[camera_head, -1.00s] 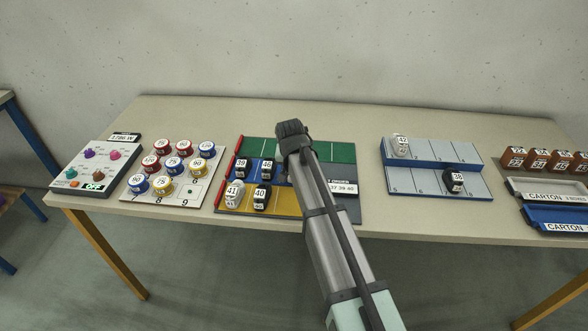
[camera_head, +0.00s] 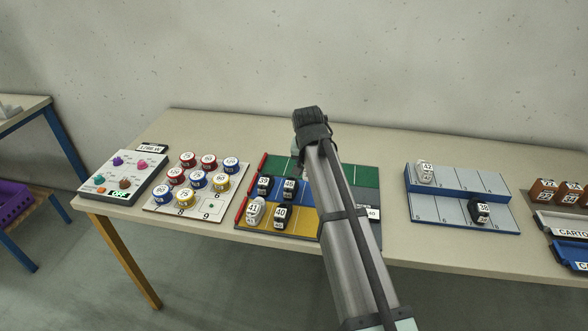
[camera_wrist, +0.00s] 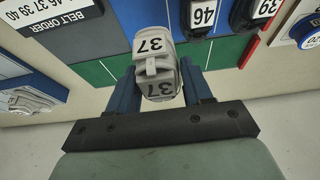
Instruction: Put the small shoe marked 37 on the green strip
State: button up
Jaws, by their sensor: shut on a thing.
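The small light-grey shoe marked 37 (camera_wrist: 156,68) is between the two blue fingers of my gripper (camera_wrist: 157,84) in the wrist view. My gripper is shut on it. The green strip (camera_wrist: 110,68) shows on both sides of the shoe there, and the shoe's far end overlaps the blue strip (camera_wrist: 110,25) in the picture. I cannot tell whether the shoe touches the board. In the head view the green strip (camera_head: 350,173) lies along the back of the board, and my arm hides the shoe and the fingers.
Black shoes 39 (camera_head: 264,187) and 46 (camera_head: 290,188) sit on the blue strip. Shoes 41 (camera_head: 255,211) and 40 (camera_head: 280,217) sit on the yellow strip. A stepped rack (camera_head: 445,212) holds shoes 42 (camera_head: 425,172) and 38 (camera_head: 479,211). Round tins (camera_head: 198,180) stand left.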

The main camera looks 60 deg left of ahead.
jog(key=s+a, duration=0.1)
jog(key=a, duration=1.8)
jog(key=shift+s+f, duration=0.1)
jog(key=shift+f, duration=4.65)
jog(key=shift+f, duration=0.15)
jog(key=o, duration=0.8)
jog(key=shift+c, duration=0.2)
jog(key=v, duration=1.2)
jog(key=shift+a, duration=0.1)
